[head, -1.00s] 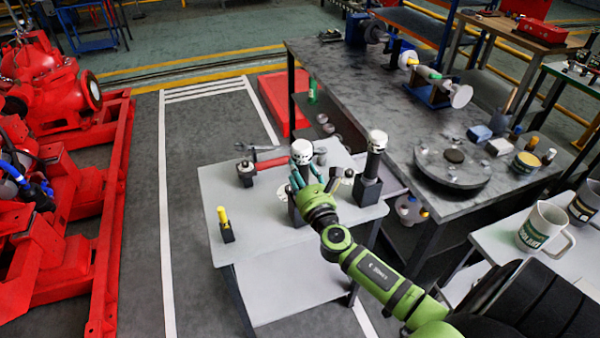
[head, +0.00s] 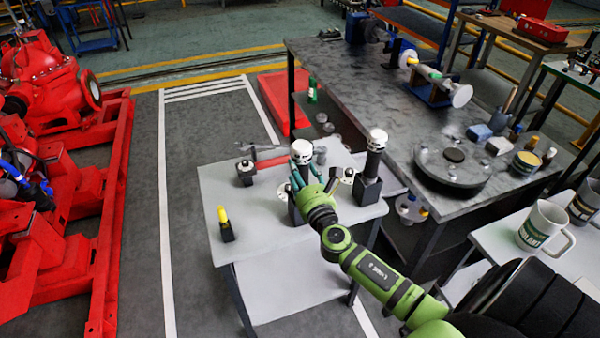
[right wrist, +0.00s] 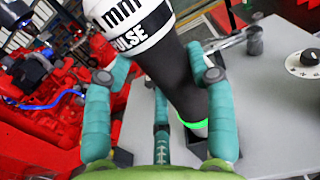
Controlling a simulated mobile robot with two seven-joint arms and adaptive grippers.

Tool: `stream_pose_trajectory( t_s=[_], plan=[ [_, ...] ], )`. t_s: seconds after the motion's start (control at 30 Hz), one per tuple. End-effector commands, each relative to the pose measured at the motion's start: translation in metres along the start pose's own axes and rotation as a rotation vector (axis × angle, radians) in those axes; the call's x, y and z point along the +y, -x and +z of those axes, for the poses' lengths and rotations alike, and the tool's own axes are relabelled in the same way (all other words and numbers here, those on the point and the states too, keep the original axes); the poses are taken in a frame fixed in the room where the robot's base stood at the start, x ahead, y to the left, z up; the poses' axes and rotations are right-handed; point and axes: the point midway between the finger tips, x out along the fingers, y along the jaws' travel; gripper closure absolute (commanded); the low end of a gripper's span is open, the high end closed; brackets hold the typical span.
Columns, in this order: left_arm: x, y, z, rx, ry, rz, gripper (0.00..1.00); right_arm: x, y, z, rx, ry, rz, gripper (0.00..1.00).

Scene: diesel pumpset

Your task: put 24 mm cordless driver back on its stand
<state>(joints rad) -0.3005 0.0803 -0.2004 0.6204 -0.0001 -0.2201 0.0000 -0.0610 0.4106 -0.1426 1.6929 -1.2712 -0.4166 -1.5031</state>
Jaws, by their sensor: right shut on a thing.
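A cordless driver with a white head (head: 302,150) and a dark body is in my right gripper (head: 311,188), over the grey side table. In the right wrist view, the green fingers (right wrist: 158,85) close around its dark body (right wrist: 168,68). Its white band (right wrist: 130,20) reads "mm" and "PULSE"; the size figure is cut off. A green ring shows at its lower end, at a dark block-like stand (right wrist: 203,146). I cannot tell whether the driver is seated in it. A similar white-headed driver (head: 377,140) stands upright in a black stand (head: 367,190) to the right. My left gripper is not in view.
A red-handled wrench (head: 268,161), a dark round-based item (head: 245,172) and a yellow-topped item in a black holder (head: 225,222) are on the side table (head: 262,215). A dark workbench (head: 350,80) stands behind.

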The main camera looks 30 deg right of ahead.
Motion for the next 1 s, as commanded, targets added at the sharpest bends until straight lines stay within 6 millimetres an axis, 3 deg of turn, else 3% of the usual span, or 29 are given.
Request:
stream_pose_trajectory(
  t_s=[0.93,0.97,1.0],
  plan=[
    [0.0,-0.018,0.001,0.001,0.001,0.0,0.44,0.0,0.0,-0.016,-0.006,0.001,-0.001,1.0],
    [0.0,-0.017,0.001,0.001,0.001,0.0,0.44,0.0,0.0,-0.015,-0.006,0.001,-0.001,0.33],
    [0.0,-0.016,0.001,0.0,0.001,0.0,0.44,0.0,0.0,-0.015,-0.006,0.001,-0.001,0.17]
  ],
)
